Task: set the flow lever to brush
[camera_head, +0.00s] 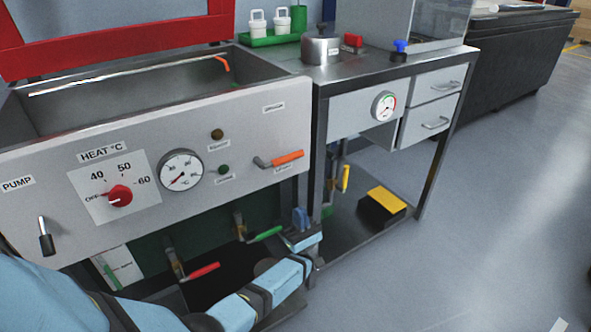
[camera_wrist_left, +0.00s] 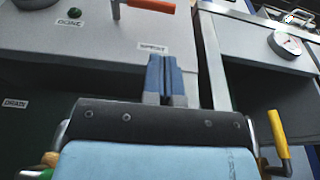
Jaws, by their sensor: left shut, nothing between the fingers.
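A lever with an orange handle (camera_head: 286,158) is on the washer's front panel (camera_head: 230,120), right of the dials. Its handle lies nearly level and points right from its pivot. One small label (camera_head: 273,107) is above it and another (camera_head: 284,169) just below; neither reads clearly. The orange handle (camera_wrist_left: 150,5) also shows at the top of the left wrist view, above a label (camera_wrist_left: 153,48). My left gripper (camera_head: 301,218) is shut and empty, below and right of the lever, apart from it. Its closed blue fingers (camera_wrist_left: 166,78) point up toward the panel. My right gripper is out of view.
A red heat knob (camera_head: 119,196), a dial gauge (camera_head: 181,170) and a black-tipped pump lever (camera_head: 45,238) are left on the panel. Red (camera_head: 203,271) and green (camera_head: 266,234) valve handles are below. A steel bench (camera_head: 370,70) adjoins at right.

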